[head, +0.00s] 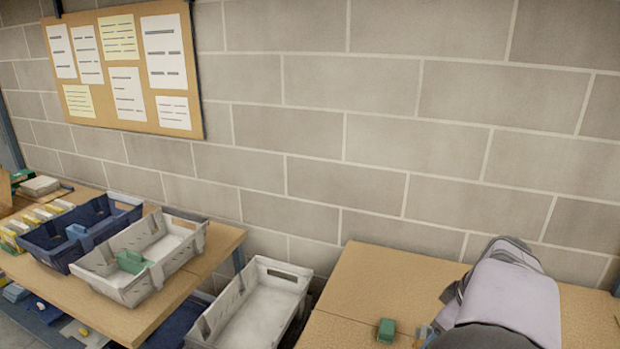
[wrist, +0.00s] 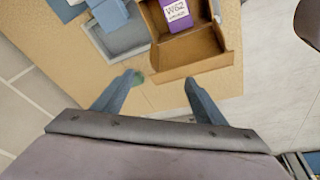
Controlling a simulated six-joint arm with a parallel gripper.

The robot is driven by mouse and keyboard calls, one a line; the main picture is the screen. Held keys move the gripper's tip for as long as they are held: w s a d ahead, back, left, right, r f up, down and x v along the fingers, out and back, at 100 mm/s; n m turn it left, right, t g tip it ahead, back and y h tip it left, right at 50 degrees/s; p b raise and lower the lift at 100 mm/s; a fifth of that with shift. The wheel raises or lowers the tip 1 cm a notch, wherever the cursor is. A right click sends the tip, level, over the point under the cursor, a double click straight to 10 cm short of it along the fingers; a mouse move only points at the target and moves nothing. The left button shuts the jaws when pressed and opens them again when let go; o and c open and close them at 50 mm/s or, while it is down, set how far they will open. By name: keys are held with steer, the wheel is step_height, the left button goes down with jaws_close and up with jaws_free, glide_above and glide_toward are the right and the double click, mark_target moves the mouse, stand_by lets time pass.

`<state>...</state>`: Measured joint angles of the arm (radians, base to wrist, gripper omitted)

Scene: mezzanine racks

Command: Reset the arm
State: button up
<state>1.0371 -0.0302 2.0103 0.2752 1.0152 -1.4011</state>
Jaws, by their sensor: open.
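My gripper (wrist: 160,80) is open in the wrist view, its two blue-grey fingers spread apart with nothing held between them. It is over the tan tabletop (wrist: 65,85). In the head view my arm (head: 512,290) reaches over the right table at the lower right, and the fingers are mostly hidden there. A small green block (head: 386,330) stands on that table, left of my arm. A green piece (wrist: 139,77) also shows close to the left fingertip in the wrist view; I cannot tell whether they touch.
An open cardboard box (wrist: 205,66) holding a purple box (wrist: 177,13) lies beyond the fingers, beside a grey tray (wrist: 125,42) with blue items. Left in the head view are a dark blue bin (head: 50,232), a grey bin (head: 112,287) and a lower grey bin (head: 285,270).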

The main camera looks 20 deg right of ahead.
steer(key=w+a+f+m, duration=0.1)
steer(key=w+a+m, duration=0.1)
steer(key=w+a, duration=0.35)
steer(key=s+a+f+g+b, duration=0.25)
steer(key=a+f, duration=0.45)
steer(key=a, duration=0.4)
steer(key=s+a+f+g+b, duration=0.1)
steer(key=s+a+f, duration=0.3)
steer(key=a+f, duration=0.55)
step_height(320, 180, up, 10)
steer(key=a+p, duration=0.3)
steer(key=p, duration=0.6)
steer(key=a+f+n+b, duration=0.3)
steer(key=f+n+b, duration=0.2)
steer(key=f+b, duration=0.25)
steer(key=a+f+n+b, duration=0.4)
steer(key=f+b, duration=0.3)
steer(key=f, duration=0.1)
steer(key=d+f+m+b, duration=0.2)
steer(key=f+m+b, duration=0.1)
steer(key=f+b, duration=1.1)
steer(key=d+f+m+b, duration=0.3)
steer(key=f+b, duration=1.2)
steer(key=b, duration=0.1)
steer(key=d+f+m+b, duration=0.3)
steer(key=f+b, duration=1.1)
steer(key=b, duration=0.1)
steer(key=shift+f+m, duration=0.35)
steer(key=shift+m, duration=0.05)
